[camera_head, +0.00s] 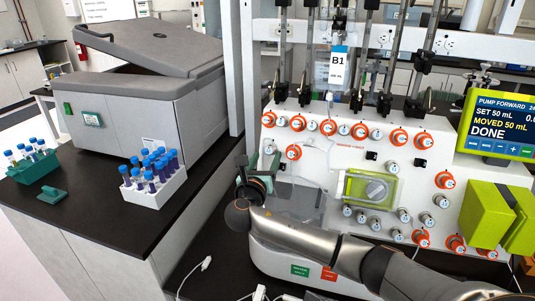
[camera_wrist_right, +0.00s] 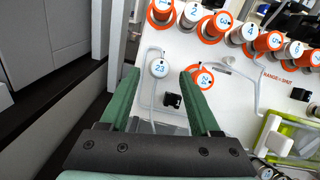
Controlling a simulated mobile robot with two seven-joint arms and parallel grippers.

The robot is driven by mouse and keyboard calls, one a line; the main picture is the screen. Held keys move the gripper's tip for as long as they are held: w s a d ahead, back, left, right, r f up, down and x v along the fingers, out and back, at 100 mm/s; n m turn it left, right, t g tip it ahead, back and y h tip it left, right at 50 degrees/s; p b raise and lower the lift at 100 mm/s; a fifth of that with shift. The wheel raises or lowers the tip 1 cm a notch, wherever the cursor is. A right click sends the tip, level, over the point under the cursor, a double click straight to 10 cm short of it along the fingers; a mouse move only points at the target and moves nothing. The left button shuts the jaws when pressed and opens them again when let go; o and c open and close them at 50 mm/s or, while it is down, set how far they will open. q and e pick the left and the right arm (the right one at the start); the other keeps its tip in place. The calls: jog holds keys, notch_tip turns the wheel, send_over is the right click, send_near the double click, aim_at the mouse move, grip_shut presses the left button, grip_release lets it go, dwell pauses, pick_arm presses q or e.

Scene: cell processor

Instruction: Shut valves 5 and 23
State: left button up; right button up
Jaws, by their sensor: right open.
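Valve 23 (camera_wrist_right: 160,68) is a pale grey knob at the left of the white machine's front panel, with no orange ring showing. It also shows in the head view (camera_head: 270,147). My right gripper (camera_head: 256,162) is beside it. In the wrist view, the green fingers of my right gripper (camera_wrist_right: 160,73) are spread, with valve 23 between and beyond their tips; contact cannot be told. Valve 5 (camera_wrist_right: 272,41) has an orange ring and is in the top row, up and right of the gripper. It also shows in the head view (camera_head: 328,127). My left gripper is out of view.
Orange valve 24 (camera_wrist_right: 205,79) is close beside the right fingertip. Clear tubing (camera_wrist_right: 150,95) hangs near valve 23. A pump screen (camera_head: 500,118) reads DONE. A white tube rack (camera_head: 160,192) and a grey lidded box (camera_head: 120,120) stand on the left bench.

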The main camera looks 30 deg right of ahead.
aim_at(270, 150)
jog(key=shift+x, duration=1.15)
grip_shut()
